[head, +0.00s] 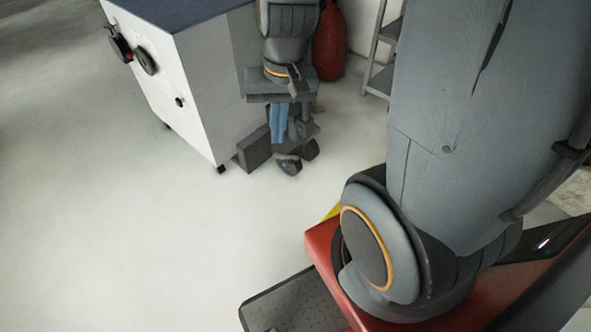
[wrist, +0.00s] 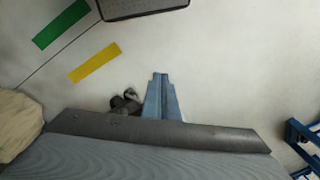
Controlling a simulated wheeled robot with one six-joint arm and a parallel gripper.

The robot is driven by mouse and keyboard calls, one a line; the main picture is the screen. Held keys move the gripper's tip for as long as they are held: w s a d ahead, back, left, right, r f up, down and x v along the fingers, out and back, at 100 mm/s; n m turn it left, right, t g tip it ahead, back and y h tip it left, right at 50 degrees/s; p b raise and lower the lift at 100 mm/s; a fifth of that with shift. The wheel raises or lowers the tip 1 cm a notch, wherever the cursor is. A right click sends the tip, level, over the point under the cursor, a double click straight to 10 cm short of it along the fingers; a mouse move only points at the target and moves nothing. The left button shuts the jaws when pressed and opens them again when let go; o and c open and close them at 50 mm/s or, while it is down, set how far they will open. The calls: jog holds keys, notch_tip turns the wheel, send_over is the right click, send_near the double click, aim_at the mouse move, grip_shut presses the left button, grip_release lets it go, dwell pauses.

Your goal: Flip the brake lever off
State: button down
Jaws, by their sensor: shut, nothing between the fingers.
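My gripper (head: 278,138) hangs low over the floor beside the white cabinet in the head view, pointing down. Its blue fingers are shut and empty; they also show in the wrist view (wrist: 160,76). A dark, lumpy object (head: 289,164) is just below and beside the fingers. A dark shape left of the fingers in the wrist view (wrist: 124,103) is partly hidden by the gripper body. I cannot tell whether either is the brake lever, or whether the fingers touch anything. No brake lever shows clearly in either view.
The white cabinet (head: 190,85) has dark round fittings (head: 146,60) on its left face. A red cylinder (head: 329,45) and grey shelving (head: 382,70) stand behind. Green (wrist: 60,24) and yellow (wrist: 94,63) strips mark the floor. A blue frame (wrist: 304,140) is right. The floor at left is clear.

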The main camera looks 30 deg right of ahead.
jog(key=w+d+f+m+t+b, duration=0.1)
jog(key=w+d+f+m+b, duration=0.6)
jog(key=f+b, duration=0.5)
jog(key=w+d+f+m+t+b, duration=0.1)
jog(key=w+d+f+m+b, duration=0.7)
jog(key=f, duration=1.3)
jog(key=w+d+f+m+t+b, duration=0.2)
jog(key=w+d+f+m+b, duration=0.5)
jog(key=f+m+b, duration=0.4)
notch_tip(320, 180, down, 5)
jog(key=d+b, duration=0.1)
jog(key=b, duration=0.4)
jog(key=shift+w+f+m, duration=0.2)
jog(key=shift+m, duration=0.1)
jog(key=d+b+x, duration=0.1)
jog(key=b+x, duration=0.5)
jog(key=x, duration=0.4)
jog(key=shift+w+a+r+p, duration=0.45)
jog(key=shift+w+a+r, duration=0.75)
jog(key=shift+a+r, duration=0.15)
jog(key=shift+r+p, duration=0.25)
jog(key=shift+p, duration=0.15)
